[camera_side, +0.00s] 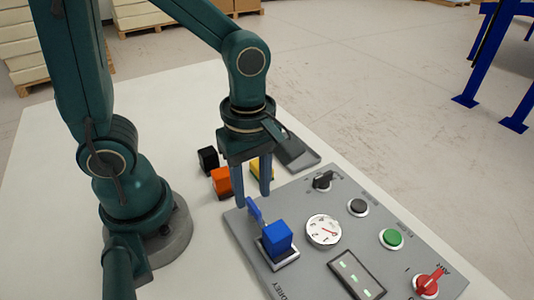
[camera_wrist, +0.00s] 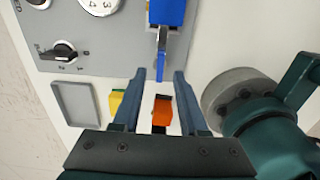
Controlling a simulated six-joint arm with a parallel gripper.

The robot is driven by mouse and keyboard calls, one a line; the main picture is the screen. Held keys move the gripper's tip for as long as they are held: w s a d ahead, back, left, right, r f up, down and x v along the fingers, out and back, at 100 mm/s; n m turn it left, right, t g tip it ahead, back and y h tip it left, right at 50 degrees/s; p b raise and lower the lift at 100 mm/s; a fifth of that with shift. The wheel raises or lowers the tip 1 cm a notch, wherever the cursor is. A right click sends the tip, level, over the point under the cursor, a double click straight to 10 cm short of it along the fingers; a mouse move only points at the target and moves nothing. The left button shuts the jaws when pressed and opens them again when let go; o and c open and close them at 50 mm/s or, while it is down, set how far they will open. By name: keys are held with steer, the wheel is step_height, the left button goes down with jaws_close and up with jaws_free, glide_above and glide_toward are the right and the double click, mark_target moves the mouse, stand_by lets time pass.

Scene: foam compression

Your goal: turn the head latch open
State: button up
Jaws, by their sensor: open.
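A blue block-shaped fitting (camera_side: 276,240) with a thin blue lever (camera_side: 254,211) sits on the near left part of the grey panel (camera_side: 310,200). The fitting (camera_wrist: 167,10) and lever (camera_wrist: 161,50) also show at the top of the wrist view. No label marks either as the head latch. My gripper (camera_side: 252,195) points down above the lever, fingers apart and empty. In the wrist view my gripper (camera_wrist: 160,73) has the lever's end roughly between the fingertip lines. I cannot tell whether they touch. A black pointer knob (camera_side: 323,181) stands at the panel's far corner.
The panel also carries a dial gauge (camera_side: 324,231), black button (camera_side: 358,207), green button (camera_side: 392,239), red knob (camera_side: 428,284) and lit display (camera_side: 357,276).

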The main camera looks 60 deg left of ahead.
mark_target(259, 216)
steer(key=shift+f, duration=1.3)
jaws_close()
